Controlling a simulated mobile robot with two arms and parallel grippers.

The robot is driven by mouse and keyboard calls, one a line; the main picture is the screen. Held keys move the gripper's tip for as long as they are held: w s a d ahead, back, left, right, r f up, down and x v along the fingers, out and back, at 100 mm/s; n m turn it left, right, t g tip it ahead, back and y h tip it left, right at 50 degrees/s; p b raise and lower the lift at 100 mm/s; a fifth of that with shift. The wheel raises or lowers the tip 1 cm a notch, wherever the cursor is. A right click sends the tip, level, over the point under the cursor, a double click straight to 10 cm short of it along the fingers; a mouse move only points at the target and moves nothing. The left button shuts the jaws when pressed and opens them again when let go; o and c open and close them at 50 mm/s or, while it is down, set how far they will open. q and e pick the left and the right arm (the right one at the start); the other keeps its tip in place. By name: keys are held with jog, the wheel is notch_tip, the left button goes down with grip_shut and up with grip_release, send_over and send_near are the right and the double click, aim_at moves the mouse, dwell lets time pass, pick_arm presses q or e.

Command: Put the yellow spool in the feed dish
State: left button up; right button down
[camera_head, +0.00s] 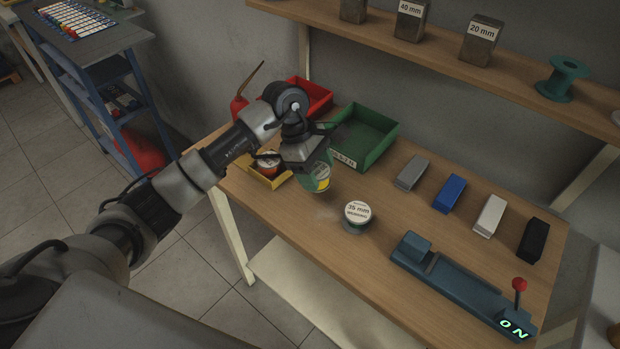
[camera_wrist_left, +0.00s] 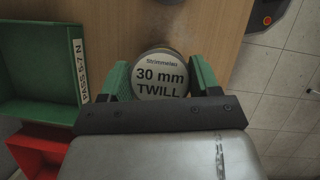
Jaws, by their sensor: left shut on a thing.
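My left gripper (camera_head: 318,172) is above the wooden table, shut on a round spool (camera_head: 322,184) that shows some yellow below the fingers. In the left wrist view the spool's white top (camera_wrist_left: 160,76) reads "30 mm TWILL" and sits between the green fingers of the gripper (camera_wrist_left: 160,82). The gripper hides much of its side. I cannot tell which thing is the feed dish. A small yellow tray (camera_head: 273,182) holding a red round item (camera_head: 268,158) is left of the gripper. My right gripper is not in view.
A round tin marked "35 mm" (camera_head: 357,212) stands close to the right of the held spool. A green bin (camera_head: 377,152) and red bin (camera_head: 318,97) are behind. Several coloured blocks (camera_head: 449,192) and a blue device with a red-knobbed lever (camera_head: 462,283) occupy the right.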

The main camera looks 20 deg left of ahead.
aim_at(315, 195)
pick_arm(q)
jog(key=shift+w+a+f, duration=0.25)
jog(key=shift+a+f, duration=0.15)
jog(key=shift+a, duration=0.1)
jog(key=shift+w+a+f, duration=0.25)
jog(key=shift+a+f, duration=0.1)
jog(key=shift+a, duration=0.15)
notch_tip(315, 195, down, 3)
jog(key=shift+p, duration=0.8)
jog(key=shift+f, duration=0.4)
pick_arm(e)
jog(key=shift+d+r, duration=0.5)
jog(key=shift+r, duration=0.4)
pick_arm(q)
jog(key=shift+f, duration=0.1)
jog(key=shift+f, duration=0.15)
jog(key=o, duration=1)
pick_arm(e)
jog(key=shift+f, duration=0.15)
